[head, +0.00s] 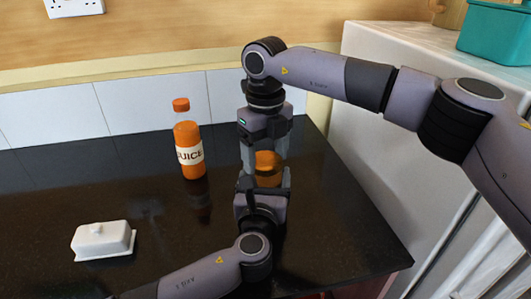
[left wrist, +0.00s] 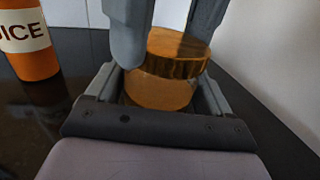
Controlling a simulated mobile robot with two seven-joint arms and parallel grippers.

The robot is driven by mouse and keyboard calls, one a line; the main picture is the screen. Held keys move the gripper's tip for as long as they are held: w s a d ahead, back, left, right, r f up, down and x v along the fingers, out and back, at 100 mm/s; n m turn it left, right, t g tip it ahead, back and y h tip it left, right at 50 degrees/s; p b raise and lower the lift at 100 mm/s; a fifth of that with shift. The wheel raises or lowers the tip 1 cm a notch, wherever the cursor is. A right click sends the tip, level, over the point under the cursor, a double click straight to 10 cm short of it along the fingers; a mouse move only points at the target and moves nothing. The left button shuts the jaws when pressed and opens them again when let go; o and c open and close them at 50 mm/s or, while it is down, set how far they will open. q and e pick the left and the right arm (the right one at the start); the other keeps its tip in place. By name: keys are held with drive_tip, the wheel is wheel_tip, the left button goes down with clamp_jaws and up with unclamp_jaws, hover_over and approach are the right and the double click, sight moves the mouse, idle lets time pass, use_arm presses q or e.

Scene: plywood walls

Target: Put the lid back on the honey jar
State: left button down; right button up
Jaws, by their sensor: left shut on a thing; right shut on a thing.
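The honey jar (head: 268,180) is amber and stands on the dark counter, partly hidden between the grippers. It also shows in the left wrist view (left wrist: 158,92). My left gripper (head: 263,181) is shut on the jar from the front, one finger on each side. The gold lid (head: 266,160) is at the mouth of the jar; in the left wrist view, the lid (left wrist: 180,54) looks slightly tilted and set a little to the right. My right gripper (head: 265,163) points down from above and is shut on the lid. I cannot tell whether the lid touches the rim.
An orange juice bottle (head: 188,140) stands left of the grippers. A white butter dish (head: 103,240) is at the front left. A white fridge (head: 385,130) rises beyond the counter's right edge, with a teal box (head: 497,32) on top. The counter between bottle and dish is clear.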

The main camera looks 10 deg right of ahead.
drive_tip(key=o, duration=1.2)
wheel_tip(320, 180, up, 12)
drive_tip(key=shift+r, duration=0.1)
use_arm(q)
unclamp_jaws()
drive_tip(key=shift+v, duration=3.6)
